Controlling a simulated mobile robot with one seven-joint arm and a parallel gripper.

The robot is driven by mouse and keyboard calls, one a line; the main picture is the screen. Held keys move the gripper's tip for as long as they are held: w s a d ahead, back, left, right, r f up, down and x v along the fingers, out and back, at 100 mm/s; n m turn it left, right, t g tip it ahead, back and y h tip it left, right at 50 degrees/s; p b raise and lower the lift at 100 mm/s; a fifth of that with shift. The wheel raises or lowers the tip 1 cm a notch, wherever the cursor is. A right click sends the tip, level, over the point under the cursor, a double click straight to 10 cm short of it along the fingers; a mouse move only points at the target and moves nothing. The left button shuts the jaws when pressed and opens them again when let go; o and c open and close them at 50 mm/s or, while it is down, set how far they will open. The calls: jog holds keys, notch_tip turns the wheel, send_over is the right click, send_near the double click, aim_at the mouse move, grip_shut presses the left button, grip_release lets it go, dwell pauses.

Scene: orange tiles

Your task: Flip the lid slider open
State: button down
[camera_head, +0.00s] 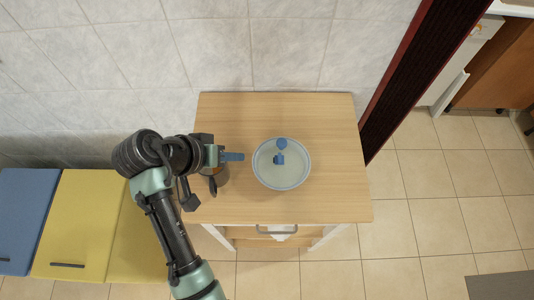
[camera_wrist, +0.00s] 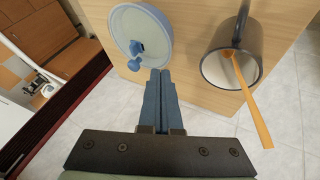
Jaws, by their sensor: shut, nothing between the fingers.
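A round pale lid (camera_head: 267,174) with a grey-blue rim lies on the wooden table top. A blue slider piece (camera_head: 280,159) sits near its middle, with a round knob end pointing toward the back wall. In the wrist view the lid (camera_wrist: 126,22) is at the top, and its slider (camera_wrist: 135,56) lies just left of my fingertips. My gripper (camera_head: 243,157) is shut and empty. It points right toward the lid, its tips a little short of the rim in the head view. In the wrist view my gripper (camera_wrist: 160,73) shows both blue fingers together. I cannot tell its height above the table.
A dark mug (camera_wrist: 232,62) with an orange stick-like utensil (camera_wrist: 250,100) stands beside my gripper; my arm partly hides it in the head view. The table top (camera_head: 335,195) is clear right of the lid. A tiled wall (camera_head: 290,55) stands behind, and a dark red post (camera_head: 408,70) is at the back right.

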aim_at(275, 158)
jog(key=p+x, duration=0.1)
jog(key=x, duration=0.6)
jog(key=shift+d, duration=0.2)
jog(key=shift+d+r+p, duration=0.15)
jog(key=shift+d+p, duration=0.4)
jog(key=shift+d, duration=1.25)
